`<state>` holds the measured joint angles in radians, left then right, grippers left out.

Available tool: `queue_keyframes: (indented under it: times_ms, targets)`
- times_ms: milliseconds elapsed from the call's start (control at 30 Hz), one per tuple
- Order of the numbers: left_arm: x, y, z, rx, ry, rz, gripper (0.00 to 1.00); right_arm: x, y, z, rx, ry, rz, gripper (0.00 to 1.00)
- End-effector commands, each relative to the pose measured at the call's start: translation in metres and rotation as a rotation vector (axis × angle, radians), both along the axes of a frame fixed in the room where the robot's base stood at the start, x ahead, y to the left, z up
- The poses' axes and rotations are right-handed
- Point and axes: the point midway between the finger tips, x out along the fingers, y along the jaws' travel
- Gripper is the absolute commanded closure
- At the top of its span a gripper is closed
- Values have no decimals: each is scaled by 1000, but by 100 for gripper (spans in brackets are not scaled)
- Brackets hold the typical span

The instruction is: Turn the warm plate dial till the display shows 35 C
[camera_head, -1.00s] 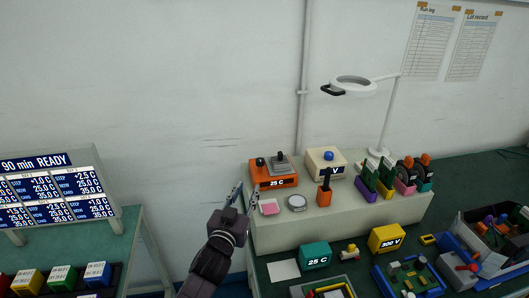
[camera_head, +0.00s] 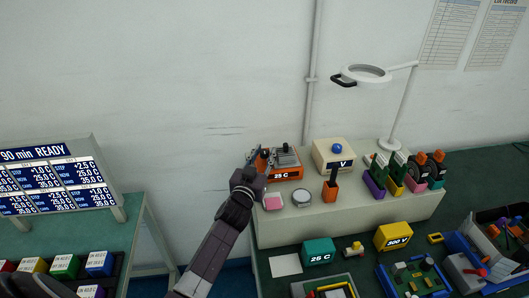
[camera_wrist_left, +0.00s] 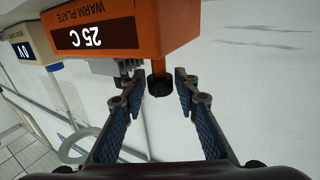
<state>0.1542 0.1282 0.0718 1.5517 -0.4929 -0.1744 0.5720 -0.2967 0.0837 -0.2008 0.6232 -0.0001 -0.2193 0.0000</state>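The orange warm plate (camera_head: 284,178) sits on the left end of the pale raised shelf, and its display reads 25 C. In the left wrist view the warm plate (camera_wrist_left: 150,28) appears upside down, with its display reading 25 C. Its dark dial (camera_wrist_left: 160,85) shows there between the fingertips of my left gripper (camera_wrist_left: 158,92). The fingers are spread, with a gap on each side of the dial. In the head view my left gripper (camera_head: 258,160) is at the warm plate's left side and covers the dial.
A cream box with a blue knob (camera_head: 334,153) stands to the warm plate's right. A pink pad (camera_head: 272,202) and a round silver dish (camera_head: 302,198) lie in front on the shelf. A magnifier lamp (camera_head: 361,75) rises at the back right. Left of the warm plate is free space.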

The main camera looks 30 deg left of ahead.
Motion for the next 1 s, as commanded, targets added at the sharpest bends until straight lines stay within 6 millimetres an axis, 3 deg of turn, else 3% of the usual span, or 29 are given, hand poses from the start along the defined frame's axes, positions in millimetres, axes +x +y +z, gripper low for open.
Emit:
queue_keyframes:
  times_ms: [100, 300, 567, 1000]
  targets:
    - [3, 0, 0, 0, 0, 0, 72, 13, 1, 2, 2, -20, 0, 40]
    - [3, 1, 0, 0, 0, 0, 72, 5, 0, 1, 0, -6, -1, 40]
    - [3, 0, 0, 0, 1, 0, 99, -13, 2, 0, 2, 18, -2, 40]
    - [2, 2, 1, 5, 5, -69, 100, -6, 6, 12, 6, 8, -3, 40]
